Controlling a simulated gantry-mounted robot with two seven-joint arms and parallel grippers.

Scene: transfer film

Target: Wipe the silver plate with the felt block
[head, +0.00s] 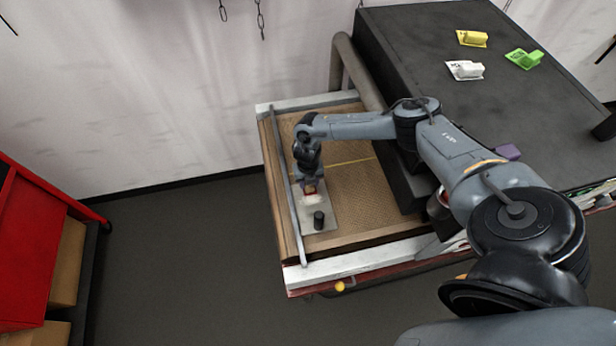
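The silver plate (328,191) lies flat near the left side of the brown textured bed, with a pale whitish smear (313,201) on it. A small dark red block (309,189), which looks like the felt block, is at the plate's upper part, just above the smear. My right gripper (309,184) points down over the plate and appears shut on this block; the fingers are small and partly hidden by the wrist. Whether the block touches the plate is hard to tell. My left gripper is not in view.
A short black cylinder (319,220) stands on the plate's lower part. A grey rail (287,190) runs along the bed's left edge. A dark raised table (430,50) at upper right holds yellow (472,39), white (465,70) and green (524,59) items. A red cabinet (35,250) stands at left.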

